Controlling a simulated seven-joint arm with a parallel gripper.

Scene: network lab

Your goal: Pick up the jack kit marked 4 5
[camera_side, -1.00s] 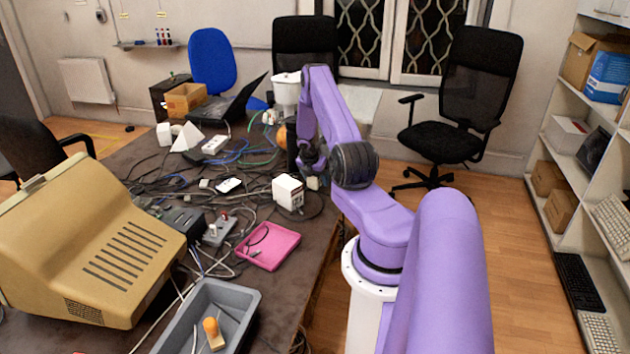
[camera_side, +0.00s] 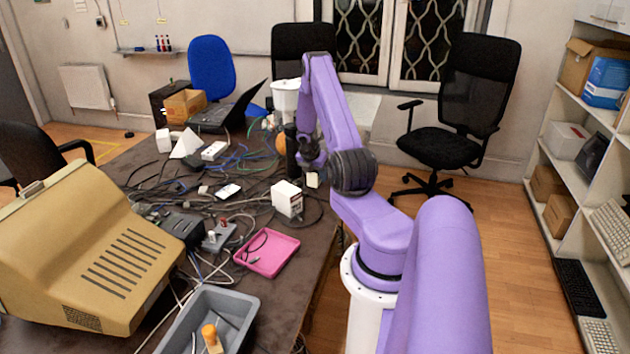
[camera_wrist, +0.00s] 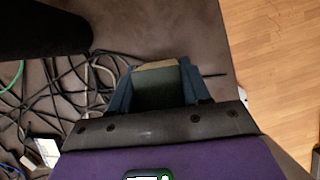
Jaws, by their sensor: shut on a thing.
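My gripper (camera_wrist: 157,84) is shut on a small box (camera_wrist: 158,88) with a dark green face and a beige edge. In the wrist view one finger lies on each side of it. In the side view the small box (camera_side: 313,180) shows as a pale block just under my gripper (camera_side: 312,166), at the table's right edge. No marking can be read on its visible faces, so I cannot tell whether it is the jack kit marked 4 5. It seems to be slightly above the table.
A white box (camera_side: 287,198) with red print stands left of my gripper. A dark upright cylinder (camera_side: 292,151) stands close behind, also in the wrist view (camera_wrist: 40,30). Tangled cables (camera_side: 170,180) cover the table (camera_side: 290,310). A pink tray (camera_side: 268,252) and grey bin (camera_side: 238,300) are nearer.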

